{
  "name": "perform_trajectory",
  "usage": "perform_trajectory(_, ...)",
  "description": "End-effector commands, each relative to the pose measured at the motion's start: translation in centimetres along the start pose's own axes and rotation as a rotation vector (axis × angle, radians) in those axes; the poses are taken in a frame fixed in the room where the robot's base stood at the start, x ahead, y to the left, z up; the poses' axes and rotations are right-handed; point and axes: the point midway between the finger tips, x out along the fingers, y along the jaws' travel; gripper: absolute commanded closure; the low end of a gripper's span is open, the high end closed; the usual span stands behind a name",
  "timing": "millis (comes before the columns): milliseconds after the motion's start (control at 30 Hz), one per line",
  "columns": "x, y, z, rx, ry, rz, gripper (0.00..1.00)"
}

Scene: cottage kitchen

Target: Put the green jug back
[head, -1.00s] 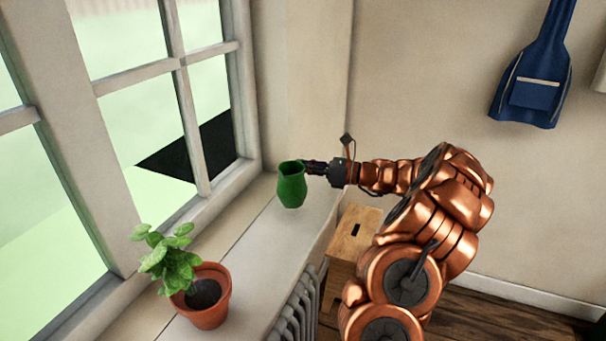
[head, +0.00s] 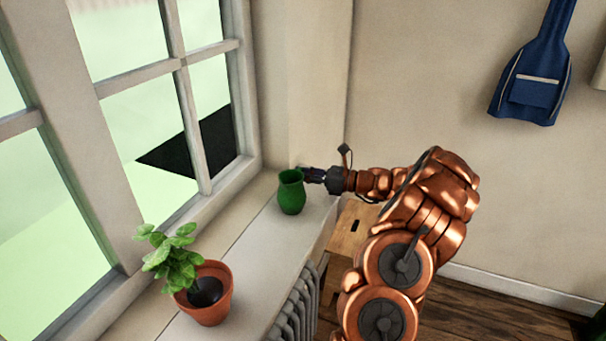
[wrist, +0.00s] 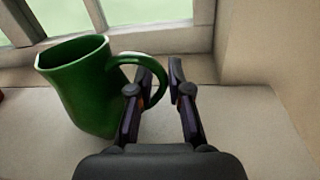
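The green jug (head: 291,194) stands upright on the windowsill (head: 255,240), near its far end. In the wrist view the jug (wrist: 80,95) is at the left, its handle (wrist: 158,66) pointing right toward my fingers. My gripper (head: 306,174) is at the jug's right side, at handle height. In the wrist view my gripper (wrist: 160,80) has its two fingers apart, with a gap between them. The handle's outer curve lies in that gap, near the left finger, which hides part of it. I cannot tell whether they touch.
A potted plant (head: 206,299) stands on the near part of the sill. The window (head: 185,90) is to the left and a wall (head: 310,80) is behind. A radiator (head: 298,308) and a wooden box (head: 350,232) are below the sill. The sill between plant and jug is clear.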

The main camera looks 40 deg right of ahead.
Motion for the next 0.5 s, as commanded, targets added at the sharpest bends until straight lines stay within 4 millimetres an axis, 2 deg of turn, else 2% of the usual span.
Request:
perform_trajectory(33,0.00,0.00,0.01,0.000,0.000,0.000,0.74)
perform_trajectory(133,0.00,0.00,0.00,0.000,0.000,0.000,0.64)
perform_trajectory(500,-0.21,-0.02,0.13,0.000,0.000,-0.001,0.64)
